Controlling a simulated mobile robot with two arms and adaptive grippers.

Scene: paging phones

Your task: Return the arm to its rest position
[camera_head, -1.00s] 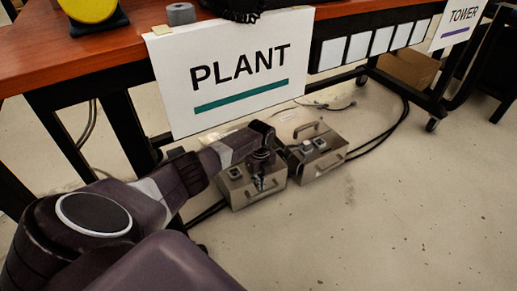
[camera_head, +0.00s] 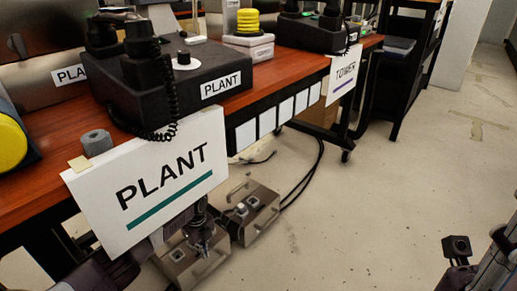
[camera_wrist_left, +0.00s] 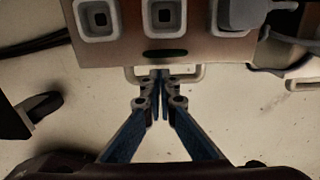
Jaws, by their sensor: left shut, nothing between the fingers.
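My left gripper (camera_head: 207,245) is low in the head view, in front of the metal pedal boxes under the table and partly behind the PLANT sign (camera_head: 150,185). In the left wrist view its fingers (camera_wrist_left: 160,82) are together and empty, with the tips beside the wire handle of a metal box (camera_wrist_left: 200,52). I cannot tell whether they touch it.
The wooden table (camera_head: 265,80) bears a black PLANT phone (camera_head: 170,78) with a coiled cord and a grey roll (camera_head: 96,142). Under it stand metal boxes (camera_head: 255,208) with cables. A TOWER sign (camera_head: 343,73) hangs farther along. The floor (camera_head: 370,220) at right is clear.

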